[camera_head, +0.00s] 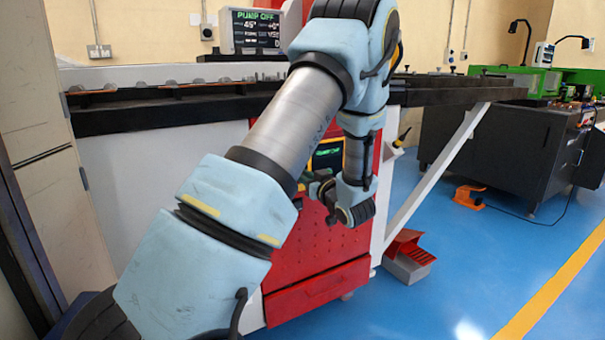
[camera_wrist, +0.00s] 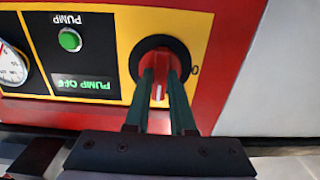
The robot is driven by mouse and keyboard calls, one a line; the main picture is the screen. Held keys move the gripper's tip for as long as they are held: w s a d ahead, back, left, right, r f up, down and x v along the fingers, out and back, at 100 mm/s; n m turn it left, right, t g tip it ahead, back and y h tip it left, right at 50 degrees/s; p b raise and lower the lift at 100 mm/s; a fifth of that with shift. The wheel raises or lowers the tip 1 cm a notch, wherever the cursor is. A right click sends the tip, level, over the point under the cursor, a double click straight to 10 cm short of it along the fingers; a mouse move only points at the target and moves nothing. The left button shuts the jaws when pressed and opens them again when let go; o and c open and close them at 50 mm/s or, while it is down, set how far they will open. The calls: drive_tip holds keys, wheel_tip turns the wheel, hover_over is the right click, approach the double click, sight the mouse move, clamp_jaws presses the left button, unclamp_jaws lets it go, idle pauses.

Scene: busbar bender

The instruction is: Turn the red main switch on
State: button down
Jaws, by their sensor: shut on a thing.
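The red main switch (camera_wrist: 158,64) is a red knob on a black round base, set in a yellow panel (camera_wrist: 114,22) that appears upside down in the wrist view. My gripper (camera_wrist: 163,78) is shut on the switch knob, one finger on each side. A white mark on the knob lies between the fingers. A "0" is printed beside the black base. In the head view my gripper (camera_head: 322,187) reaches the front of the red cabinet (camera_head: 318,245), and my arm hides the switch there.
Near the switch are a green pump button (camera_wrist: 70,39), a small display (camera_wrist: 86,86) reading "PUMP OFF" and a gauge (camera_wrist: 12,66). A screen (camera_head: 256,30) on the machine also reads "PUMP OFF". A red foot pedal (camera_head: 408,247) stands on the blue floor at right.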

drive_tip(key=c, duration=0.8)
unclamp_jaws()
drive_tip(key=shift+o, duration=0.2)
drive_tip(key=v, duration=1.1)
drive_tip(key=shift+w, duration=0.15)
